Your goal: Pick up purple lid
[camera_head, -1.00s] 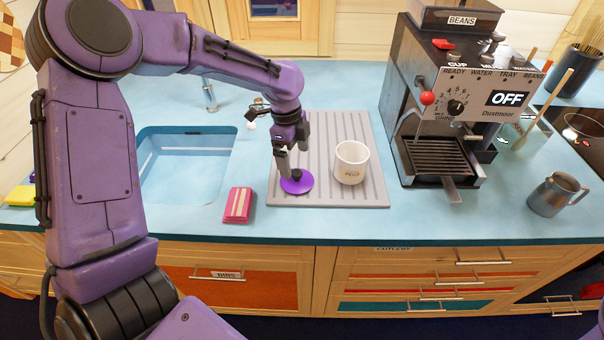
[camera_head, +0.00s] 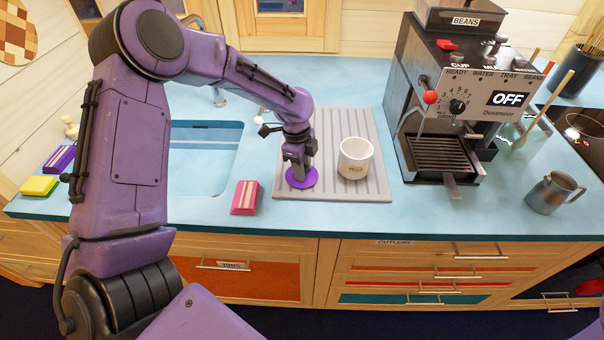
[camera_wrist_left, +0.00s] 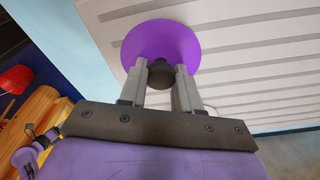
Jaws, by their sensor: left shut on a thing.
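The purple lid (camera_head: 303,178) is a flat round disc lying on the ribbed grey drying mat (camera_head: 376,187), left of a white mug (camera_head: 355,158). My left gripper (camera_head: 299,172) points down over the lid and hides part of it. In the left wrist view, the lid (camera_wrist_left: 166,39) has a dark knob at its centre. The left gripper's fingers (camera_wrist_left: 160,80) are shut on that knob, one on each side. The lid looks to be at the mat's surface; I cannot tell if there is a gap. My right gripper is not in view.
The counter's front edge (camera_head: 400,229) runs below.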

